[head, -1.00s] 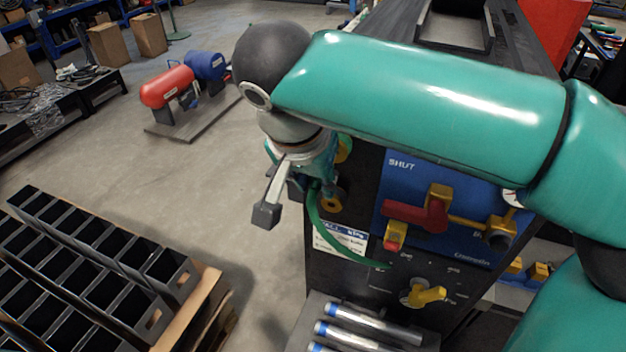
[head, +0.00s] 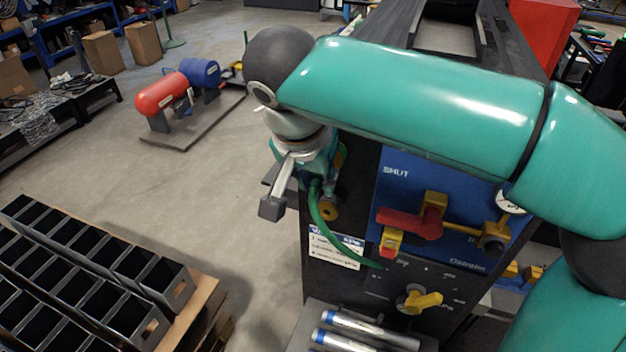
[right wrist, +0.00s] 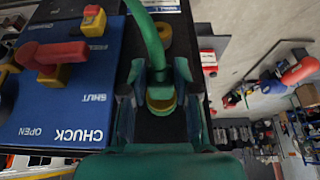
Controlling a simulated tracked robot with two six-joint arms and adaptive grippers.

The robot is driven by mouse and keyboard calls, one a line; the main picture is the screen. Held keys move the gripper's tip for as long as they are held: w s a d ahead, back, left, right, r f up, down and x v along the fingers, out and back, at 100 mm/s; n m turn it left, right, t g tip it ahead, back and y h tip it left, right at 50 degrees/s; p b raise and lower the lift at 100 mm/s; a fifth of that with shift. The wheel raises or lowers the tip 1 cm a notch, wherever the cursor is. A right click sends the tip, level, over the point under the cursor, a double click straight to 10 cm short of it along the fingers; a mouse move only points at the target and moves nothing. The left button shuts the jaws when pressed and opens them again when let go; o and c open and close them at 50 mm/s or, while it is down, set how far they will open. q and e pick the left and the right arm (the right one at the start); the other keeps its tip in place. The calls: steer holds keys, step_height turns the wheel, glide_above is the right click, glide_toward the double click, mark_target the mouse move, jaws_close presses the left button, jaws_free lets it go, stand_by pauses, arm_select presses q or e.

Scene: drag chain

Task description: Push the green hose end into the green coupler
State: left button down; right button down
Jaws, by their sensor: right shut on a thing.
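My right gripper (right wrist: 158,105) is shut on the end of the green hose (right wrist: 150,38), in front of the dark side of the machine. In the head view the gripper (head: 303,190) is partly hidden by its own wrist, and the hose (head: 340,250) curves from it down to the panel's lower part. In the right wrist view a yellowish ring (right wrist: 161,106) shows at the hose end, between the fingers. It seems to belong to the coupler, but its green part is hidden and I cannot tell whether the hose end is inside. My left gripper is out of view.
Beside the gripper is another yellow ring fitting (head: 328,209). The blue panel (head: 400,185) carries a red-handled valve (head: 410,222), with a yellow knob (head: 424,301) below. Silver rods (head: 365,330) lie at the machine's foot. Black bins (head: 90,265) stand lower left; open floor lies between.

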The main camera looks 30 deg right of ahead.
steer(key=shift+w+d, duration=0.2)
steer(key=shift+d, duration=0.1)
steer(key=c, duration=0.8)
jaws_free()
steer(key=shift+w, duration=0.1)
steer(key=shift+r, duration=0.1)
steer(key=v, duration=1.2)
